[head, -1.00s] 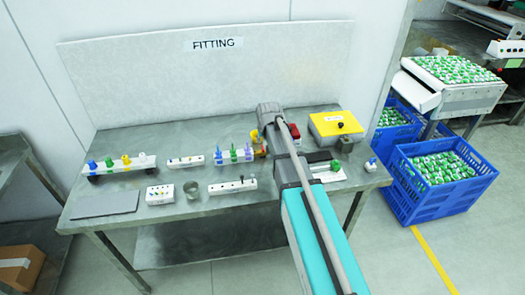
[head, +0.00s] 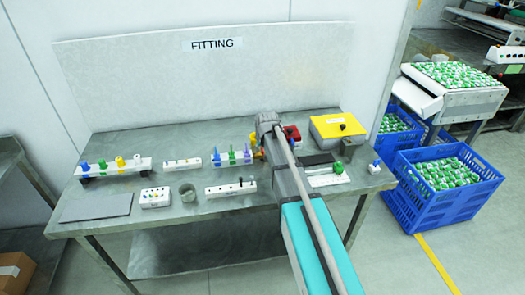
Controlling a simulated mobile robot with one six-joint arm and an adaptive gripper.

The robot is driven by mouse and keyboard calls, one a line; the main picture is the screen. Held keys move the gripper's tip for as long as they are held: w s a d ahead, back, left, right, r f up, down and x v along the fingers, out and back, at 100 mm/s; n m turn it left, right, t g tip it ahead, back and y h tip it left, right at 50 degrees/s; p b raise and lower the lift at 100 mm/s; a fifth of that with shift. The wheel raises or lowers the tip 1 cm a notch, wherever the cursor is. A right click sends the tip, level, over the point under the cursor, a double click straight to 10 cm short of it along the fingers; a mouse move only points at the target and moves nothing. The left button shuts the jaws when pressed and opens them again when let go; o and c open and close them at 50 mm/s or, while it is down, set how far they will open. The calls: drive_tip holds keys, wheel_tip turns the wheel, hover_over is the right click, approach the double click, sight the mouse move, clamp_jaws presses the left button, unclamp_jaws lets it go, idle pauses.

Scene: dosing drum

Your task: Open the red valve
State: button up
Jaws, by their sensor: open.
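On the table, a red part (head: 292,133) shows just right of my wrist, partly covered by my arm. Smaller red and yellow parts (head: 258,152) show just left of my arm, by the end of a white rack (head: 232,162) with blue, green and purple uprights. I cannot tell which of these red parts is the valve, nor whether it is open or closed. My arm reaches over the table from the front, and its grey wrist end lies between the red parts. My gripper's fingers are hidden behind the arm, so any contact is hidden.
A yellow-topped box (head: 325,127) and a green knob (head: 338,167) on a white base stand right of my arm. White strips and blocks, a grey cup (head: 187,192) and a grey plate (head: 97,207) lie to the left. The back panel (head: 190,75) reads FITTING.

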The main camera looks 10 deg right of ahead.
clamp_jaws()
drive_tip(key=shift+m, duration=0.4)
idle(0.4)
drive_tip(key=m+h, duration=0.1)
drive_tip(key=m, duration=0.3)
drive_tip(key=shift+h, duration=0.4)
drive_tip(key=m+g+h, duration=0.1)
drive_tip(key=m, duration=0.3)
